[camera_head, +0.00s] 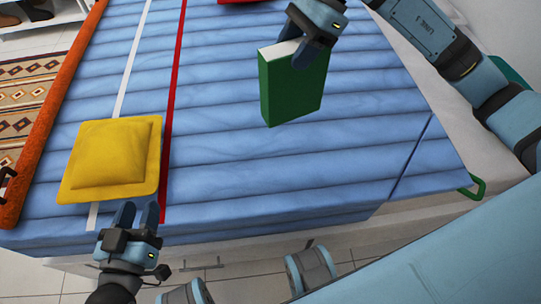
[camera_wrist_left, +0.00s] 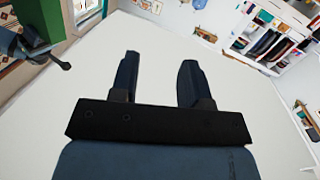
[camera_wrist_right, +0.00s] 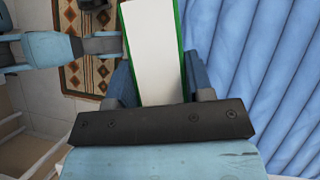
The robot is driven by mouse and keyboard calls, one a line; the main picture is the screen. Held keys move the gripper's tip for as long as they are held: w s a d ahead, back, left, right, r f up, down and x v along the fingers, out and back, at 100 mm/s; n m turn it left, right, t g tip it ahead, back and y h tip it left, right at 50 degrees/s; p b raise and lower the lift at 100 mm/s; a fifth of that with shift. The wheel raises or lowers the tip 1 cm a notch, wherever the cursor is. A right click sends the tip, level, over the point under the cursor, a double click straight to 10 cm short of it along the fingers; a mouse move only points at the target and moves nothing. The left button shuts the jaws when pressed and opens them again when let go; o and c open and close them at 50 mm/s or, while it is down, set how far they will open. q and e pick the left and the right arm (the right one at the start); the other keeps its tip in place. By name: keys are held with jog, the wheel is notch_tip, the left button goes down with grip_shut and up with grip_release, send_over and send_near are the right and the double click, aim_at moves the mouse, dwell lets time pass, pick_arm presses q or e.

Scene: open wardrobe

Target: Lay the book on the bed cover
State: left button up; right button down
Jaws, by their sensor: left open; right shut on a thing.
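The green book (camera_head: 292,90) is held upright over the blue bed cover (camera_head: 240,165) in the head view. My right gripper (camera_head: 307,52) is shut on its upper end. The book also shows between the fingers in the right wrist view (camera_wrist_right: 152,50), its white page edge facing the camera. I cannot tell whether its lower end touches the cover. My left gripper (camera_head: 138,215) is open and empty at the near edge of the bed, just below the yellow cushion. Its two parted fingers show in the left wrist view (camera_wrist_left: 157,80).
A yellow cushion (camera_head: 112,158) lies on the cover at the left. A red object (camera_head: 240,1) is partly cut off at the top. An orange bed side (camera_head: 55,125) borders the left, with a patterned rug (camera_head: 25,95) beyond. The cover's middle is clear.

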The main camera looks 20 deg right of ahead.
notch_tip(320, 180, down, 3)
jog(key=d+m+t+b, duration=0.1)
jog(key=m+t+b, duration=0.1)
jog(key=m, duration=0.1)
jog(key=b, duration=0.3)
send_near(297, 115)
jog(key=shift+m, duration=0.3)
jog(key=w+a+f, duration=0.1)
jog(key=a+f, duration=0.1)
jog(key=a, duration=0.1)
jog(key=w+a+f, duration=0.1)
jog(key=f, duration=0.1)
jog(key=shift+w+a, duration=0.35)
notch_tip(297, 115, down, 6)
jog(key=shift+f+b, duration=0.1)
jog(key=shift+b, duration=0.7)
pick_arm(q)
jog(key=shift+s+d+f+m+h+b, duration=0.1)
jog(key=shift+d+f+m+h+b, duration=0.2)
jog(key=shift+d+f+h+b, duration=0.6)
pick_arm(e)
notch_tip(297, 115, down, 5)
jog(key=shift+r, duration=0.2)
pick_arm(q)
jog(key=shift+d+f, duration=0.1)
pick_arm(e)
jog(key=c, duration=0.5)
grip_release()
